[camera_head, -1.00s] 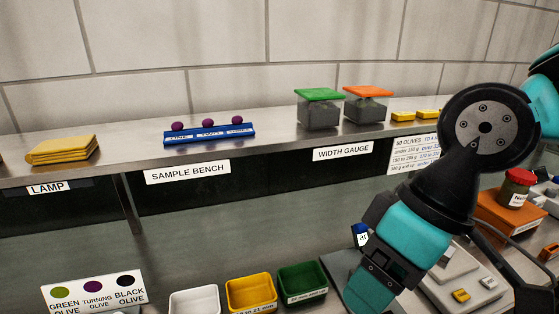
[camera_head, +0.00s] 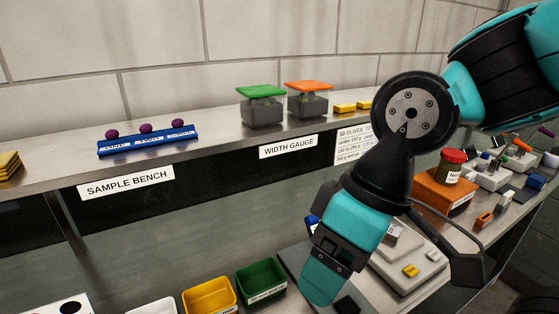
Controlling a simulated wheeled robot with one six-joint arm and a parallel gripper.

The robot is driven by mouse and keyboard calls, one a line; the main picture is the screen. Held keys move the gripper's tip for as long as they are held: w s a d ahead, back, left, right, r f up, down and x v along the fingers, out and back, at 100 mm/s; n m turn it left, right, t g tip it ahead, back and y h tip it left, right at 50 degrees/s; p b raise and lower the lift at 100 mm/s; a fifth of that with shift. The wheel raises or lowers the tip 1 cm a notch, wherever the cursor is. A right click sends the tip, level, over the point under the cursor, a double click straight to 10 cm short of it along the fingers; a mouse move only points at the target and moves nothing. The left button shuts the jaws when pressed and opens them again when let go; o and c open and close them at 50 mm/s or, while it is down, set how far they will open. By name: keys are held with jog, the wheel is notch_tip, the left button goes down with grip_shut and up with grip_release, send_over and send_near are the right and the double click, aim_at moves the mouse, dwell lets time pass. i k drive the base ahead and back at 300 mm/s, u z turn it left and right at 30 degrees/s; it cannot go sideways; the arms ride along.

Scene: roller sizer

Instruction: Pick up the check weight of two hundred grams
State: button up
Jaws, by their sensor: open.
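I cannot pick out the two hundred gram check weight for sure. A small grey block (camera_head: 392,233) with a pale face stands on a light grey device (camera_head: 425,255), right of my gripper and apart from it. A small blue thing with a white label (camera_head: 312,225) is mostly hidden behind my wrist.
Green (camera_head: 262,282) and yellow (camera_head: 210,296) bins stand left of my gripper. An orange block (camera_head: 442,190) bears a red-lidded jar (camera_head: 452,165). Small tools crowd the right. The raised shelf (camera_head: 215,135) bears two gauges and a blue olive rack (camera_head: 148,140).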

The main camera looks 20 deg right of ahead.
aim_at(394, 233)
jog(key=z, duration=0.65)
